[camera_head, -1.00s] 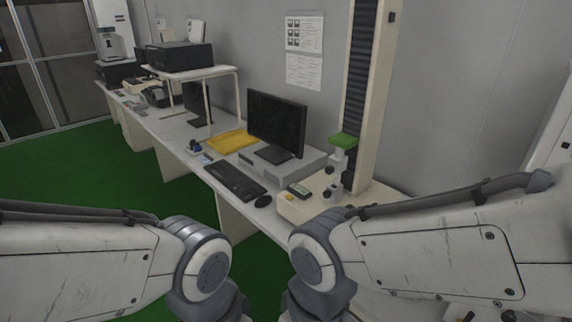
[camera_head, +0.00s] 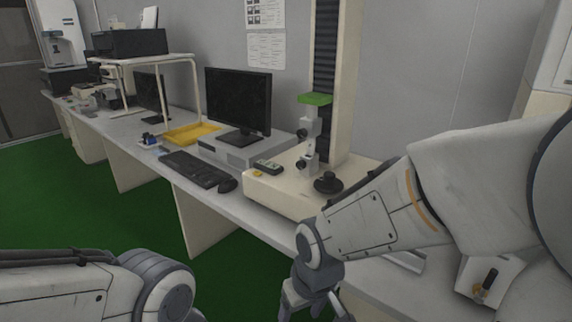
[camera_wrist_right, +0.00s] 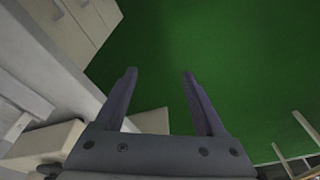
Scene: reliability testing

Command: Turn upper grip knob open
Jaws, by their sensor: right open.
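The testing machine (camera_head: 340,100) stands on the bench, with a cream base and a tall column with a dark ribbed front. Under a green block (camera_head: 314,99) is its grey upper grip (camera_head: 309,112), with a small dark knob (camera_head: 302,134) on its left side. A lower grip with its own dark knob (camera_head: 300,164) sits below. My right gripper (camera_head: 312,308) is open and empty, low in front of the bench and well apart from the knobs. In the right wrist view its fingers (camera_wrist_right: 159,75) point over green floor. My left gripper is out of view; only my left arm shows.
A black round part (camera_head: 328,182) sits on the machine base, beside a handheld remote (camera_head: 267,167). A monitor (camera_head: 238,101), keyboard (camera_head: 196,168), mouse (camera_head: 228,184) and yellow tray (camera_head: 190,133) are to the left. Green floor in front is free.

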